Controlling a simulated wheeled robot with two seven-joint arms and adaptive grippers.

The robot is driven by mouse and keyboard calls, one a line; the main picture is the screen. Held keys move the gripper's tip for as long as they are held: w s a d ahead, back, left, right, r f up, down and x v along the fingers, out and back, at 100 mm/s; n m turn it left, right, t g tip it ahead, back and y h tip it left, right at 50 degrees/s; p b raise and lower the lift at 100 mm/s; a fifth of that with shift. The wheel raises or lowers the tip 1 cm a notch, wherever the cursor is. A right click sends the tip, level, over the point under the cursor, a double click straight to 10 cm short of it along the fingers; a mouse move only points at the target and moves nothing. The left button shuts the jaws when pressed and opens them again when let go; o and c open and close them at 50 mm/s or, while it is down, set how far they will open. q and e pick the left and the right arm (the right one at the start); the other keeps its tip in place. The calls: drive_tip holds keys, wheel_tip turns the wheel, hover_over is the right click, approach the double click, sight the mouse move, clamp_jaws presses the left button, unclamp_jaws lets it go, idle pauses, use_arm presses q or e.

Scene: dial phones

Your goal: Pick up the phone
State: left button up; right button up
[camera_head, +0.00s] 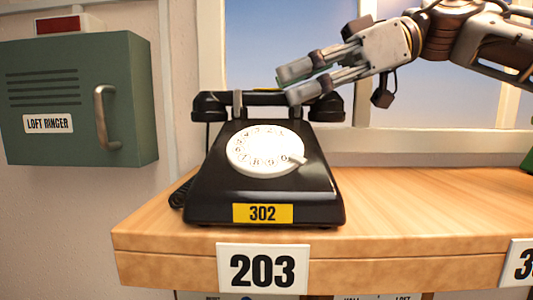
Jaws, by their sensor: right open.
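A black dial phone (262,196) with a white dial stands on the wooden shelf, with a yellow plate reading 302 on its front. Its black handset (262,98) lies across the cradle on top. My right gripper (285,84) comes in from the upper right and is open. Its fingertips are at the right half of the handset and overlap it in the picture; I cannot tell whether they touch it. The fingers hide part of the handset. My left gripper is not in view.
The wooden shelf (430,215) has free room right of the phone. A white 203 sign (262,268) is on its front edge. A green ringer box (75,100) with a handle is on the left wall. A window (290,40) is behind the phone.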

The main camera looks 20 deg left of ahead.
drive_tip(key=shift+x, duration=1.4)
clamp_jaws()
drive_tip(key=shift+r, duration=0.2)
